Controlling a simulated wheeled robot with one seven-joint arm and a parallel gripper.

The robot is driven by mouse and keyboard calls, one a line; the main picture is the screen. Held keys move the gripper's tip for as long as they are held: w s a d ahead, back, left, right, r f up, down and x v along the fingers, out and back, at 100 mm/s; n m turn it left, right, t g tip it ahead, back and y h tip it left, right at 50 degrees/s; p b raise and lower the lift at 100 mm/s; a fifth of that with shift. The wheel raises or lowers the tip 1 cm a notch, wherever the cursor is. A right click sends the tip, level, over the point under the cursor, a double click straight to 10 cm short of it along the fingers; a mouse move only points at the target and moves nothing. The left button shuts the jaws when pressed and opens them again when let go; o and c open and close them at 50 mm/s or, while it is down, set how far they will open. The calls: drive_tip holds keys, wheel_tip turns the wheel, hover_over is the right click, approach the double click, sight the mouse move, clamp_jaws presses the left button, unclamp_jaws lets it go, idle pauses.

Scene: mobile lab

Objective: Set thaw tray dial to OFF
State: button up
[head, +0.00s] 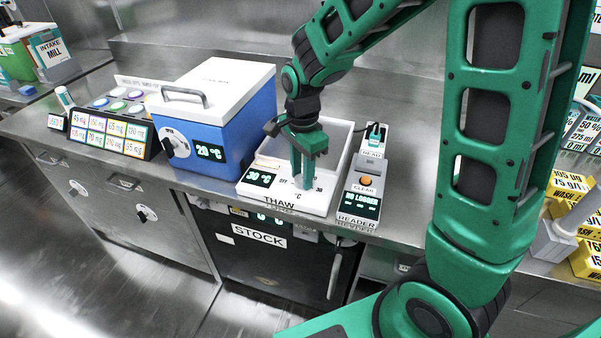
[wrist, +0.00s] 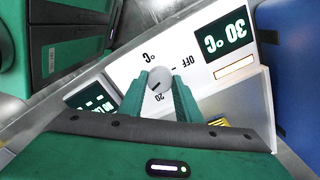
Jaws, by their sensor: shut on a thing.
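The white thaw tray (head: 262,192) sits on the bench, with its lit display (head: 260,178) reading 30 °C. The tray's front panel also shows in the wrist view, with the same display (wrist: 226,34) upside down. A small round grey dial (wrist: 159,80) stands on this panel, with OFF (wrist: 187,62) and 20 printed near it. A dark mark on the dial appears to point to the lower left in the wrist view, away from OFF. My gripper (head: 303,183) points down at the panel. In the wrist view its green fingers (wrist: 160,82) are shut on the dial.
A blue bath (head: 225,125) with a white lid stands left of the tray, its display reading 20 °C. A reader unit (head: 364,190) with an orange button stands close on the right. The dark STOCK door (head: 275,262) is below the bench.

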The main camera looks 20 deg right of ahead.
drive_tip(key=n, duration=0.3)
drive_tip(key=shift+w+r+n, duration=0.1)
drive_tip(key=shift+w+n, duration=0.05)
drive_tip(key=shift+n, duration=0.25)
drive_tip(key=n, duration=1.2)
drive_tip(key=shift+w+n, duration=0.1)
drive_tip(key=shift+n, duration=0.2)
drive_tip(key=n, duration=0.4)
drive_tip(key=shift+n, duration=0.3)
drive_tip(key=n, duration=0.3)
drive_tip(key=shift+n, duration=0.3)
drive_tip(key=n, duration=0.3)
drive_tip(key=shift+d+n, duration=0.1)
drive_tip(key=shift+n, duration=2.1)
